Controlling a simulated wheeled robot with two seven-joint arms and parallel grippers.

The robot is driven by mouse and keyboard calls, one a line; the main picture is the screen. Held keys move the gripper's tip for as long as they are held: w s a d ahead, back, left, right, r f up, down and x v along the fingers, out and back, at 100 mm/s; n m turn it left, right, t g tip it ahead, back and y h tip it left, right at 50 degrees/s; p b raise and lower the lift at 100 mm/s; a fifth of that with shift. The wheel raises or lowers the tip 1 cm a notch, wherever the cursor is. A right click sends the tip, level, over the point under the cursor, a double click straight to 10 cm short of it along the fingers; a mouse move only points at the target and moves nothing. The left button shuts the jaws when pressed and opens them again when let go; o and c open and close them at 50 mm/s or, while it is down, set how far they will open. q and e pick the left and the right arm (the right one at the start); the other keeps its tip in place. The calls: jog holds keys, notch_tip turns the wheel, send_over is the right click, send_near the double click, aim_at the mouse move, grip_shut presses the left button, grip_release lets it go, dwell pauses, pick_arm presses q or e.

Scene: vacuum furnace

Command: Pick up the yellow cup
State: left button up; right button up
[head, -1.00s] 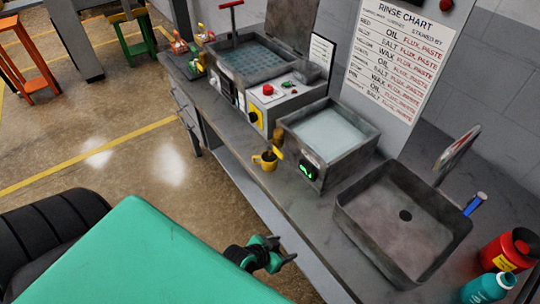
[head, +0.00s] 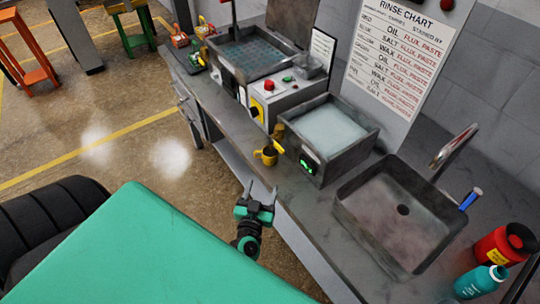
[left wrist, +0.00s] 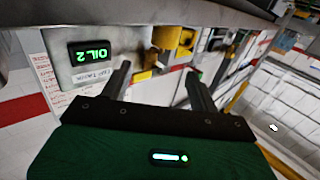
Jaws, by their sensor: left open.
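The yellow cup (head: 267,156) stands upright near the front edge of the grey workbench, in front of the bath with the green display. My left gripper (head: 261,188) is open and empty, short of the bench edge, with its fingers pointing towards the cup and a gap between them. In the left wrist view the two open fingers (left wrist: 158,72) frame a yellow shape that looks like the cup (left wrist: 167,38), ahead of them and partly cut up by shadow. My right gripper is not in view.
The bath (head: 332,130) with the green display stands right behind the cup. A sink (head: 375,215), a red canister (head: 497,248) and a teal bottle (head: 480,282) are to the right. A control box (head: 282,98) is further back. The floor left of the bench is open.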

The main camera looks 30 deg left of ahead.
aim_at(269, 159)
pick_arm(q)
jog(key=x, duration=0.5)
jog(key=b+x, duration=0.1)
jog(key=x, duration=0.1)
jog(key=shift+w+a+f, duration=0.15)
jog(key=shift+w+a, duration=0.1)
jog(key=shift+a, duration=0.15)
jog(key=shift+w+a, duration=0.15)
jog(key=shift+w, duration=0.25)
jog(key=shift+w+a+b, duration=0.1)
jog(key=shift+w+b, duration=0.15)
jog(key=shift+b, duration=0.05)
jog(key=b+x, duration=0.1)
jog(key=x, duration=0.2)
jog(key=shift+w+a+f, duration=0.15)
jog(key=shift+w+a, duration=0.05)
jog(key=shift+a, duration=0.05)
jog(key=shift+w+a, duration=0.15)
jog(key=shift+w, duration=0.4)
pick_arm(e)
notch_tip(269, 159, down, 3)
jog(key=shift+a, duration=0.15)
pick_arm(q)
jog(key=shift+c, duration=0.4)
